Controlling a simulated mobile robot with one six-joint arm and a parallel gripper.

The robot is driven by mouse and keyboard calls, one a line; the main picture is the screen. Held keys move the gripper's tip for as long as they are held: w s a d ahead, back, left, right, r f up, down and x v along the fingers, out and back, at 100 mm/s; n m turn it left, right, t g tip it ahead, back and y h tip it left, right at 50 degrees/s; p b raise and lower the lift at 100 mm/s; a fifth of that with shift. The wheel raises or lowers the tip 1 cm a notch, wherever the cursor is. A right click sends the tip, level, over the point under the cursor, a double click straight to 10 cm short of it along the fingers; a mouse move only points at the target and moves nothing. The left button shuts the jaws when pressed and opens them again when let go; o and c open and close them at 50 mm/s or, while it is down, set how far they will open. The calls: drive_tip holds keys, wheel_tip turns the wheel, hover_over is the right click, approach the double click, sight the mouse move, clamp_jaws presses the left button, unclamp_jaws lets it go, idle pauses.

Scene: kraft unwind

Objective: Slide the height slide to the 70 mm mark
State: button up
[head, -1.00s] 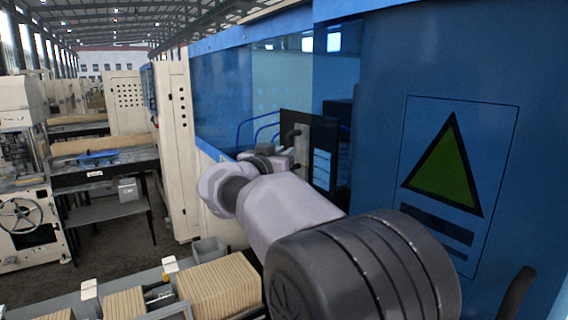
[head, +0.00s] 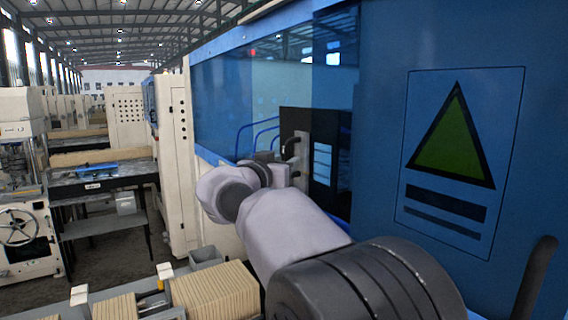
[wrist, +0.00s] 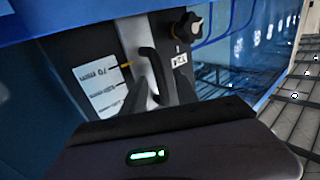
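The height slide's black handle (wrist: 154,66) stands on a pale strip beside a white scale label (wrist: 98,92). The label carries a 70 mm mark and further marks below it. A small orange pointer (wrist: 127,65) sits close to the 70 mm line; I cannot tell if they align exactly. My gripper (wrist: 153,92) has its two dark fingers apart, one on either side of the handle's lower part. Contact is not clear. In the head view, the handle (head: 292,146) shows on the dark panel (head: 322,122), with my gripper (head: 265,160) just below left of it.
A black knob (wrist: 187,25) sits right of the handle. The blue machine cover (head: 385,60) with a green triangle sign (head: 451,145) stands close on the right. Stacked kraft packs (head: 213,288) lie below my arm. A dark table (head: 100,183) stands at the left.

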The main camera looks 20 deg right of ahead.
drive_tip(key=b+v, duration=0.5)
drive_tip(key=v, duration=1.2)
drive_tip(key=shift+s+a, duration=0.2)
